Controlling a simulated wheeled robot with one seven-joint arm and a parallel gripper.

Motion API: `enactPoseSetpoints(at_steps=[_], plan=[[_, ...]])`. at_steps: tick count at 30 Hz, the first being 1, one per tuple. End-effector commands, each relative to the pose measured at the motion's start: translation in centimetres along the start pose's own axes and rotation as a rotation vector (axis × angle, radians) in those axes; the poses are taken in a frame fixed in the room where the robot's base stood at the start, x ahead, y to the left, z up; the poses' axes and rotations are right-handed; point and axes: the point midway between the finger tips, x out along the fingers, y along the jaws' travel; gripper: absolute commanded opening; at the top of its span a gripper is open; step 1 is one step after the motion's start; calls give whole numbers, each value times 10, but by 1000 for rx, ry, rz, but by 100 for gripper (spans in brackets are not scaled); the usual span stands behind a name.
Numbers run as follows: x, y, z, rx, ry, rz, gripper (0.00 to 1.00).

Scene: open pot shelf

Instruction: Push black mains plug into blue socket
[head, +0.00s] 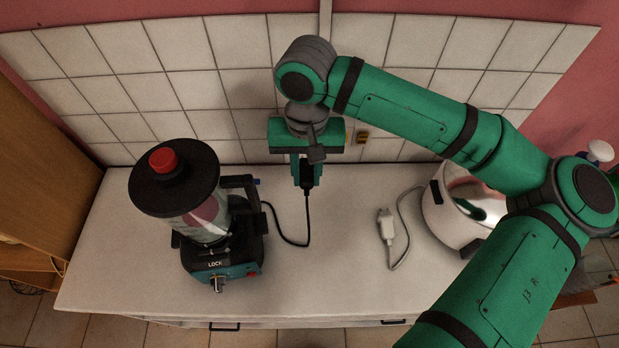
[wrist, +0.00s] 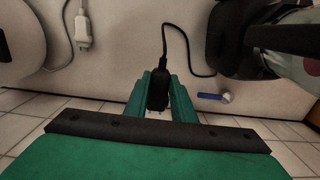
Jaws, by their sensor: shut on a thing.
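My gripper (head: 305,178) is shut on the black mains plug (head: 307,172), in front of the tiled wall and above the white worktop. In the wrist view my gripper (wrist: 161,97) has one green finger on each side of the black plug (wrist: 157,92). The plug's pin end points toward the wall, and its black cord trails away to the blender. A plug pin shows small at that end, apart from any socket in the wrist view. I cannot make out the blue socket; my gripper and wrist cover part of the wall.
A blender (head: 208,228) with a red knob stands left. A yellowish wall fitting (head: 362,137) is right of my gripper. A white plug (head: 386,226) and a white pot-like appliance (head: 447,215) are at right. A small blue item (wrist: 210,96) lies near the wall.

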Motion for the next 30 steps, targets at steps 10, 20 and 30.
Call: enactPoseSetpoints(at_steps=[10,20,30], plan=[[-1,1,-43,5,1,1,0],[-1,5,-46,9,0,-2,0],[-2,3,-46,7,0,-2,0]])
